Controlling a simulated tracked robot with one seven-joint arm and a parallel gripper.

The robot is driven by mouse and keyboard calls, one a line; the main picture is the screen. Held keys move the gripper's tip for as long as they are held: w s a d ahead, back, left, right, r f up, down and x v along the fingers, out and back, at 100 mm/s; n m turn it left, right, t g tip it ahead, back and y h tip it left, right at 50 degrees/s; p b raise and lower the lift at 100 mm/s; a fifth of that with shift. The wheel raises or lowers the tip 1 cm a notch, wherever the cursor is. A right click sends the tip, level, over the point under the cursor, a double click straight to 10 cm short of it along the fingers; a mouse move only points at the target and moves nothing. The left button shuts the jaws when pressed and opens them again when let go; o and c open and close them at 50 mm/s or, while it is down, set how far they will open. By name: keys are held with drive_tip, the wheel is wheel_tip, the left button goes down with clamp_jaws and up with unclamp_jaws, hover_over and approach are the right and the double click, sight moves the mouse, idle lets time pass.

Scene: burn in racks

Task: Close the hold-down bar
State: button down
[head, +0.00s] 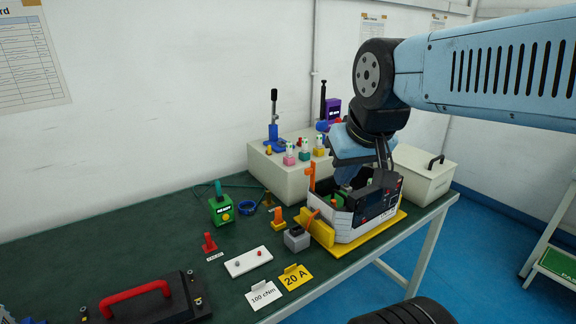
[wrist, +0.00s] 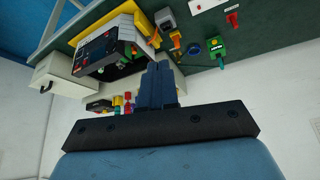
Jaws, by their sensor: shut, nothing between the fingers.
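A white and dark test fixture (head: 345,217) with a black display panel (head: 377,203) stands on a yellow base near the bench's right end. An orange upright piece (head: 312,178) rises at its back left; I cannot tell for sure whether this is the hold-down bar. My gripper (head: 347,177) points down over the fixture, its tips partly hidden behind the panel. In the wrist view my blue fingers (wrist: 157,82) are together and empty. The fixture (wrist: 105,45) shows there at upper left, with orange parts (wrist: 154,40) at its edge, apart from the fingers.
A pale box (head: 280,168) carrying small coloured parts and a black lever stands behind. A lidded white box (head: 425,175) is to the right. A green block (head: 221,209), grey block (head: 297,239), labels and a red-handled black case (head: 150,301) lie left. The back-left bench is clear.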

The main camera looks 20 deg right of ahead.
drive_tip(key=w+a+f+n+g+h, duration=0.2)
drive_tip(key=w+a, duration=0.1)
drive_tip(key=w, duration=1)
drive_tip(key=w+a+f+n+g+h, duration=0.2)
drive_tip(key=w+a+f, duration=0.1)
drive_tip(key=w, duration=1)
drive_tip(key=w+d+f, duration=0.2)
drive_tip(key=d+f, duration=0.5)
drive_tip(key=f, duration=0.2)
drive_tip(key=shift+w, duration=0.2)
drive_tip(key=shift+f, duration=0.1)
